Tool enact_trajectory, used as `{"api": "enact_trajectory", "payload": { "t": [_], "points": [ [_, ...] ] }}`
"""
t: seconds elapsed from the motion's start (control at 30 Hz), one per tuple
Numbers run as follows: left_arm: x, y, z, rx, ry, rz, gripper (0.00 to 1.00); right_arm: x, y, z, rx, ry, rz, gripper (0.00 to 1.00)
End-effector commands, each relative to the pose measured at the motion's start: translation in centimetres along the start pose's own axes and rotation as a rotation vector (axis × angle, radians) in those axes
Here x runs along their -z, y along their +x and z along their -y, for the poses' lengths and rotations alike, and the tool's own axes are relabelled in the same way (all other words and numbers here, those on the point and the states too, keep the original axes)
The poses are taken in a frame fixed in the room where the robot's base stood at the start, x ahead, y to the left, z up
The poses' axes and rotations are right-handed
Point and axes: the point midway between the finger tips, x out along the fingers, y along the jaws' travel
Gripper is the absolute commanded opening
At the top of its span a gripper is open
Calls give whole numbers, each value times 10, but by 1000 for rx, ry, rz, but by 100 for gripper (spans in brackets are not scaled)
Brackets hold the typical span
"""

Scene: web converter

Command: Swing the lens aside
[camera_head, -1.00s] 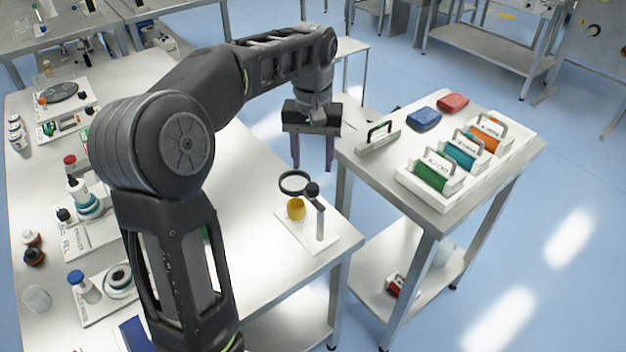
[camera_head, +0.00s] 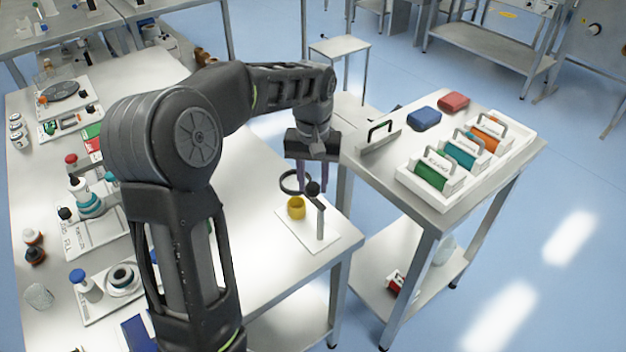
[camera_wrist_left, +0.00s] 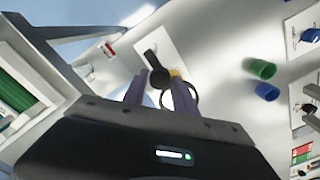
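The lens (camera_head: 293,183), a dark round ring, sits on a stand with a black knob (camera_head: 313,188) and an upright post (camera_head: 320,222). The stand is on a white base plate (camera_head: 292,236) near the table corner, with a yellow cup (camera_head: 296,207) beside the post below the lens. My left gripper (camera_head: 313,187) points down at the lens, its fingers apart and empty. In the left wrist view the knob (camera_wrist_left: 160,78) appears between the fingers (camera_wrist_left: 158,90), and the ring (camera_wrist_left: 194,97) is partly behind one finger. Contact cannot be told. My right gripper is out of view.
A side table (camera_head: 352,165) on the right holds a white rack (camera_head: 408,177) with coloured, handled items. Bottles and trays line the left of the main table. Green (camera_wrist_left: 262,68) and blue (camera_wrist_left: 266,91) caps show in the left wrist view. The table's middle is clear.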

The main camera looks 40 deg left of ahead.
Motion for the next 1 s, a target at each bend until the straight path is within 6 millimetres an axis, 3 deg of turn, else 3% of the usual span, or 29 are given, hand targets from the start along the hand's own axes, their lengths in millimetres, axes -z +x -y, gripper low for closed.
{"api": "enact_trajectory", "payload": {
  "t": [0.4, 1.0],
  "points": [
    [0, 0, 0, 0, 0, 0, 0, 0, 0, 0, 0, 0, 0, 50],
    [0, -1, 0, 0, 0, -1, 0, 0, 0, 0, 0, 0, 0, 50]
  ]
}}
